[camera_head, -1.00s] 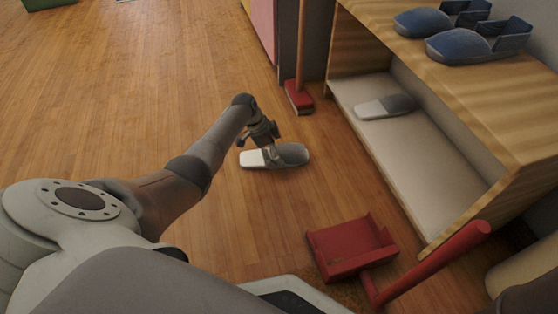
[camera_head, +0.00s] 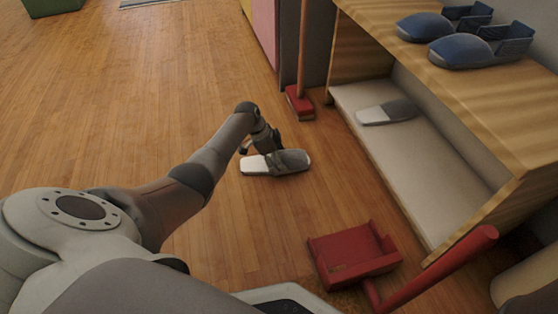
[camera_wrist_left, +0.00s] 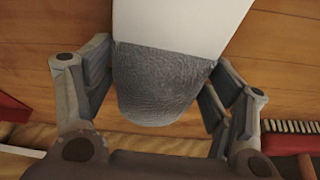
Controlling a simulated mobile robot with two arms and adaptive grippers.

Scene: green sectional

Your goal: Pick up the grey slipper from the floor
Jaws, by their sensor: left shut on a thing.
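The grey slipper (camera_head: 292,160), with a white insole, is at the floor between the broom and the dustpan. My left gripper (camera_head: 272,152) reaches down over it from the left and is shut on it. In the left wrist view the slipper's dark grey toe (camera_wrist_left: 160,82) sits between the two fingers of the left gripper (camera_wrist_left: 162,90), with the white insole toward the top. I cannot tell whether the slipper has left the floor. My right gripper is not in view.
A second grey slipper (camera_head: 388,112) lies on the low shelf (camera_head: 425,165) of the wooden bench. Blue slippers (camera_head: 465,50) stand on its top (camera_head: 490,90). A red broom (camera_head: 300,103) stands behind, and a red dustpan (camera_head: 352,254) lies in front. The floor at left is clear.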

